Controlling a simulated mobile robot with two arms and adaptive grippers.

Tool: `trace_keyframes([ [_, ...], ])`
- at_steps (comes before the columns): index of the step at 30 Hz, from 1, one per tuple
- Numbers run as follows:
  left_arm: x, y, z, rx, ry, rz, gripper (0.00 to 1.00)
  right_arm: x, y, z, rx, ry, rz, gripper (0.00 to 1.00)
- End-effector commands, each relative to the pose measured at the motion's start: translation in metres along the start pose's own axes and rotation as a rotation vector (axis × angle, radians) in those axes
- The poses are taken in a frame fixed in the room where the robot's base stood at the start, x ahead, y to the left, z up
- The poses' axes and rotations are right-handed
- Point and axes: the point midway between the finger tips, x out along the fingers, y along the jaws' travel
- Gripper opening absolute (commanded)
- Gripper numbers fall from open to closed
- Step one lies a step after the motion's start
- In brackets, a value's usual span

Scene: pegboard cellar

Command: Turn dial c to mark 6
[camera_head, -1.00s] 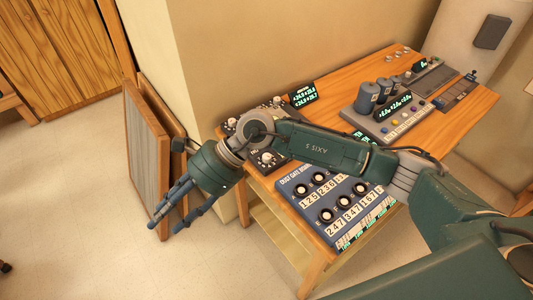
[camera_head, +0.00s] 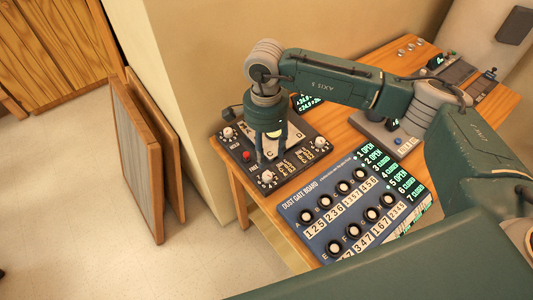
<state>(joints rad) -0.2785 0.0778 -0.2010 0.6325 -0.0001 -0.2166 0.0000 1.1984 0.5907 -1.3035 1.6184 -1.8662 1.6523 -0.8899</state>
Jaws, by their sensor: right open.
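My right gripper (camera_head: 270,150) points down over the black control panel (camera_head: 240,160) at the left end of the bench. Its fingers are apart with nothing seen between them, and they hide part of the panel's middle. The panel has pale knobs, one at its left corner (camera_head: 227,132), one at its front corner (camera_head: 267,177) and one on the right (camera_head: 319,141). Large light letters lie near the fingers. My left gripper is not in view.
A green-lit display (camera_head: 308,103) stands behind the panel, partly hidden by my arm. A grey console (camera_head: 372,128) stands farther right on the wooden bench (camera_head: 356,92). Framed boards (camera_head: 136,150) lean at the wall, left of the bench.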

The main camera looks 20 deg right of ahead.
Motion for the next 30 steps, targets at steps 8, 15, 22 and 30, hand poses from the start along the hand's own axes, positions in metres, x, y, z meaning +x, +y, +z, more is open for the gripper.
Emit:
trace_keyframes([
  [8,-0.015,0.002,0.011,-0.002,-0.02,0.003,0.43,0.025,0.002,0.002,0.0,-0.004,0.005,0.43],
  [15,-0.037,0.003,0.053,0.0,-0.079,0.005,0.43,0.071,0.002,0.002,0.001,-0.004,0.005,0.43],
  [22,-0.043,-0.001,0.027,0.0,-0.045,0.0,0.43,0.101,0.001,0.002,0.0,-0.004,0.002,0.43],
  [30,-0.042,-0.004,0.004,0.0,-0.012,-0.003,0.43,0.108,0.0,0.002,-0.001,-0.003,-0.001,0.43],
])
